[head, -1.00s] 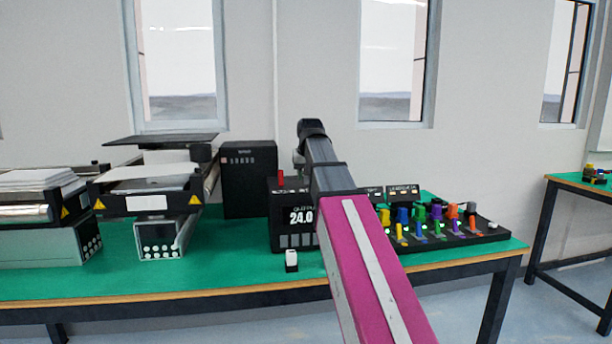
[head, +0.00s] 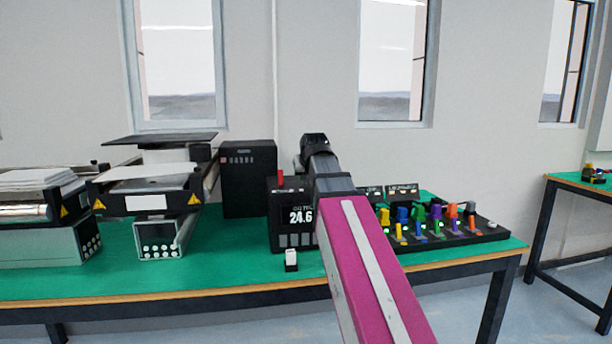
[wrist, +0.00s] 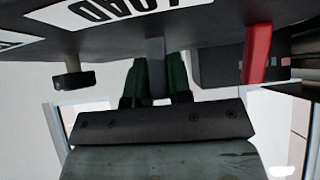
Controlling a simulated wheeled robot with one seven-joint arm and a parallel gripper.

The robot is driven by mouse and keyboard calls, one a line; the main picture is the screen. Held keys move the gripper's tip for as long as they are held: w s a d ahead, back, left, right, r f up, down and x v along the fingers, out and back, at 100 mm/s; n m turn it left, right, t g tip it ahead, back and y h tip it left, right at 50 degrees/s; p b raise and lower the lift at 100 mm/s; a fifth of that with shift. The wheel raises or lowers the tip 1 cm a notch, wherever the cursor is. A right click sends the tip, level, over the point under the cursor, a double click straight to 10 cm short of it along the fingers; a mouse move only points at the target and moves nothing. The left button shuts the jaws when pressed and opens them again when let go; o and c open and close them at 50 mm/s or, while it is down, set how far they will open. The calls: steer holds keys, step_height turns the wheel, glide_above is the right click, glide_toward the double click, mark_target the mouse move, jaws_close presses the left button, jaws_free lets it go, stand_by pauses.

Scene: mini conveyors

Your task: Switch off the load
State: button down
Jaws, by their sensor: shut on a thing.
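A black power unit (head: 287,242) with a lit display reading 24.6 (head: 301,216) stands on the green bench, partly hidden by my arm. A red lever (head: 281,180) stands up on its top. In the wrist view, a dark panel carries an upside-down LOAD label (wrist: 120,10). A grey lever (wrist: 155,50) comes off this panel beside the label. My gripper (wrist: 156,82) has its green fingers on both sides of the grey lever and is shut on it. A red lever (wrist: 256,50) also shows to the right, apart from the fingers. The head view hides my gripper behind my arm.
A small black knob (wrist: 73,77) is left of the fingers. A black cabinet (head: 248,180) and conveyors (head: 150,190) stand left on the bench. A board of coloured plugs (head: 470,236) lies right.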

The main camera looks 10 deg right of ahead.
steer(key=c, duration=1)
jaws_free()
steer(key=shift+c, duration=0.2)
steer(key=shift+s, duration=0.1)
steer(key=v, duration=1)
steer(key=shift+s+r, duration=0.25)
steer(key=shift+r, duration=0.05)
